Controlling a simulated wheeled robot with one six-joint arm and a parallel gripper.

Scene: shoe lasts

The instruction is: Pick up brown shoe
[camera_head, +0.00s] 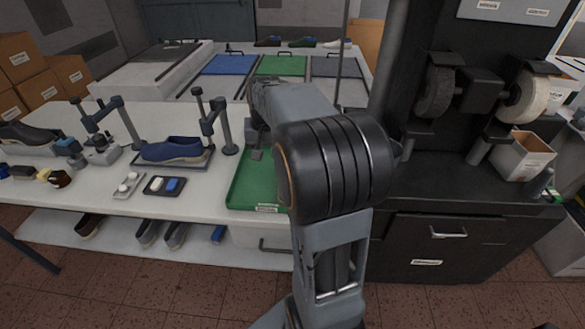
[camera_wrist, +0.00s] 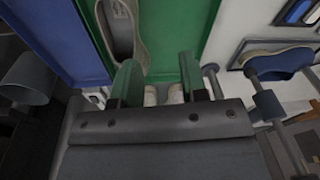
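A shoe with a dark grey-brown inside and a pale taupe rim (camera_wrist: 141,42) lies in a green tray (camera_wrist: 213,15) in the wrist view. I cannot tell its colour for sure, and its top end is cut off by the frame. My gripper (camera_wrist: 160,72) is open, its two green fingers apart. The left finger overlaps the shoe's lower end in the picture; I cannot tell whether they touch. Nothing is clearly held between the fingers. In the head view the green tray (camera_head: 240,193) shows left of my arm, which hides the gripper and this shoe.
A blue shoe (camera_head: 175,149) sits on a stand left of the tray, and shows in the wrist view (camera_wrist: 278,62). A dark shoe (camera_head: 25,134) stands at the far left. Several shoes lie on the lower shelf (camera_head: 120,247). A blue tray (camera_wrist: 52,35) adjoins the green one. A dark grinding bench (camera_head: 455,195) stands right.

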